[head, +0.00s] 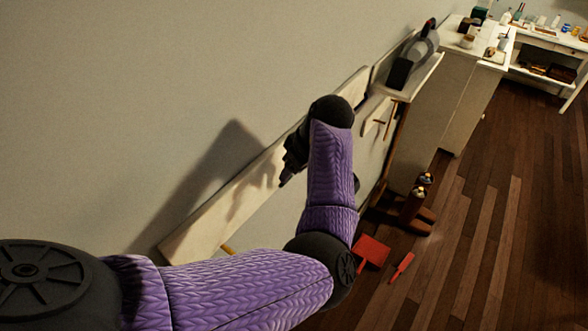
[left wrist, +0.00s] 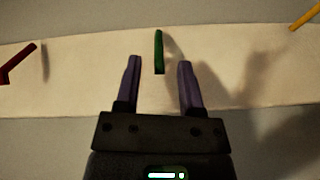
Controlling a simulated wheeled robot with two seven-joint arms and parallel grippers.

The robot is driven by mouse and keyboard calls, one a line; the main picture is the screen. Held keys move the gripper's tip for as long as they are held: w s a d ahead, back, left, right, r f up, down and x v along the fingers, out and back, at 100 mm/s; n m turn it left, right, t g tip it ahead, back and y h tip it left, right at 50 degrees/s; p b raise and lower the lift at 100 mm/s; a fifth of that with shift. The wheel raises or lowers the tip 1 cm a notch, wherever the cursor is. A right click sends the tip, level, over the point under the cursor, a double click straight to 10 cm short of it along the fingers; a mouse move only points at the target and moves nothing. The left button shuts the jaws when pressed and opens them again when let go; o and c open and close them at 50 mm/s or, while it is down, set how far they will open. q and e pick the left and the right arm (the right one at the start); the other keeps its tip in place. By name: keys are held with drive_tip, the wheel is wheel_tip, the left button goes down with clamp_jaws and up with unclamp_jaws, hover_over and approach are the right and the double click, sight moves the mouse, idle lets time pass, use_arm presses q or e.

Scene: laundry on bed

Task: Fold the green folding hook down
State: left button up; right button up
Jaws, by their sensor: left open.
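The green folding hook (left wrist: 159,52) is on a pale wall board (left wrist: 75,72) in the left wrist view. It stands upright along the board. My left gripper (left wrist: 157,62) is open, and its two fingers lie to either side of the hook's lower part in that picture, with gaps on both sides. I cannot tell how far the fingertips are from the board. In the head view my left gripper (head: 290,168) is close to the board (head: 215,222), and the green hook is hidden there. My right gripper is not in view.
A dark red hook (left wrist: 18,64) is on the board to the left, and a yellow hook (left wrist: 305,18) is to the right. A grey appliance (head: 424,46) sits on a shelf further along the wall. A red dustpan (head: 372,250) lies on the wooden floor.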

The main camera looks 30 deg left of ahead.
use_arm(q)
drive_tip(key=x, duration=0.3)
drive_tip(key=shift+f, duration=0.1)
drive_tip(key=shift+a, duration=0.1)
clamp_jaws()
idle(1.2)
